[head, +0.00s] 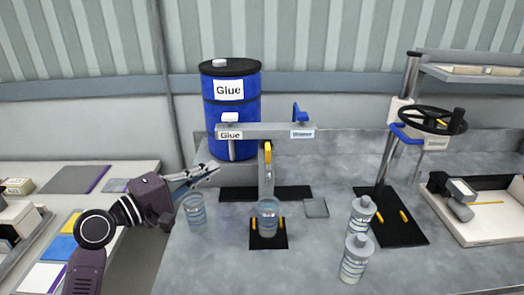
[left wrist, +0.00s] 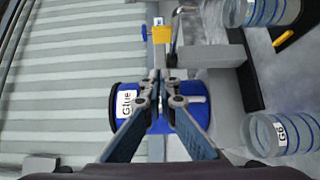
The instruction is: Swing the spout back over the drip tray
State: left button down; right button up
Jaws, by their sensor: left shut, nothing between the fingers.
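A grey horizontal bar (head: 265,129) with "Glue" and thinner labels sits on an upright post in the head view. A short grey spout (head: 232,150) hangs at its left end, in front of the blue Glue drum (head: 232,100). A yellow lever (head: 268,152) is on the post; it also shows in the left wrist view (left wrist: 165,33). A black plate (head: 268,241) with yellow strips lies below, bearing a clear jar (head: 268,222); I cannot tell if it is the drip tray. My left gripper (head: 214,168) is shut and empty, below and left of the spout. My right gripper is out of view.
A second clear jar (head: 195,212) stands just below my left gripper; the left wrist view shows a jar labelled G6 (left wrist: 280,135). Two bottles (head: 357,256) stand right of the plate. A press with a black handwheel (head: 430,121) stands further right.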

aim_at(268, 157)
pick_arm(q)
jog(key=s+d+p+x, duration=0.2)
jog(key=p+x, duration=0.2)
jog(key=x, duration=0.8)
jog(key=shift+p, duration=0.4)
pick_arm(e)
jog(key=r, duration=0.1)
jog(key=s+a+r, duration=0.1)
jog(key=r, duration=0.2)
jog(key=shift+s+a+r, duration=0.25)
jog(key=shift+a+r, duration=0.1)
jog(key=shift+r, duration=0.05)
pick_arm(q)
jog(key=shift+w, duration=0.1)
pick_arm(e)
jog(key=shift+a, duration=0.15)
